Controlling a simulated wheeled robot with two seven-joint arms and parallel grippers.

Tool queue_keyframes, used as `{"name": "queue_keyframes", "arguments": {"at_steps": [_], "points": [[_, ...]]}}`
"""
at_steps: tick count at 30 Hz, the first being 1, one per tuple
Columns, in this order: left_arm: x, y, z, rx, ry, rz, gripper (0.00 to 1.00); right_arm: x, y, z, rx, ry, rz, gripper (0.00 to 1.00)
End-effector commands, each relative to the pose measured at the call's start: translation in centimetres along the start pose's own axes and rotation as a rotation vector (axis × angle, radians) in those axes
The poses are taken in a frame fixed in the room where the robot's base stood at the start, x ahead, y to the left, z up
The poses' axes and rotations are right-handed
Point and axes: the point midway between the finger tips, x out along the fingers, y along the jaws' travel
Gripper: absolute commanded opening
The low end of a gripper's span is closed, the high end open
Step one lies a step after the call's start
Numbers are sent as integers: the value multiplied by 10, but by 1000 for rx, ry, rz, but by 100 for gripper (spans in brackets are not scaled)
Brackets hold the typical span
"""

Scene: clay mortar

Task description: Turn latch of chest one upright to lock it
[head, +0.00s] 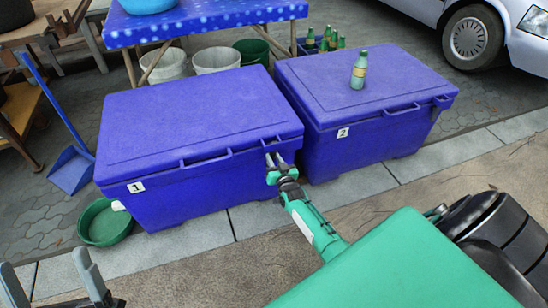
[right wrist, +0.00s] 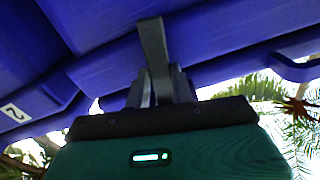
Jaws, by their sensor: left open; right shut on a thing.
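Chest one (head: 200,115) is a blue chest with a closed lid and a white label "1" at its front left. My right gripper (head: 277,160) is at the right end of its front face, just below the lid rim. It is shut on what appears to be the latch, which is mostly hidden by the fingers, so I cannot tell its angle. In the right wrist view my grey right fingers (right wrist: 160,65) reach up against blue chest plastic. My left gripper (head: 48,275) is open and empty at the bottom left, away from the chests.
Chest two (head: 365,90), labelled "2", stands close on the right with a green bottle (head: 359,70) on its lid. A green basin (head: 104,222) and a blue dustpan (head: 72,170) lie left of chest one. Pavement in front is clear. A car (head: 480,30) is at the back right.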

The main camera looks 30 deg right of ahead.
Motion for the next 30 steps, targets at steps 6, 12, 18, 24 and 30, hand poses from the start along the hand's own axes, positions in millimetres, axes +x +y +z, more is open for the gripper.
{"name": "queue_keyframes", "arguments": {"at_steps": [6,12,18,24,30], "points": [[-5,3,19,-17,-123,-6,87,-1,-1,0,-126,-2,0,1],[-10,4,29,-25,-185,-9,87,-1,0,1,-193,-2,0,1],[-11,5,32,-28,-206,-10,87,-1,0,2,-221,-3,0,1],[-11,5,33,-29,-209,-10,87,-1,0,2,-225,-3,0,1],[-11,5,33,-29,-209,-10,87,-1,0,2,-225,-3,0,28]]}}
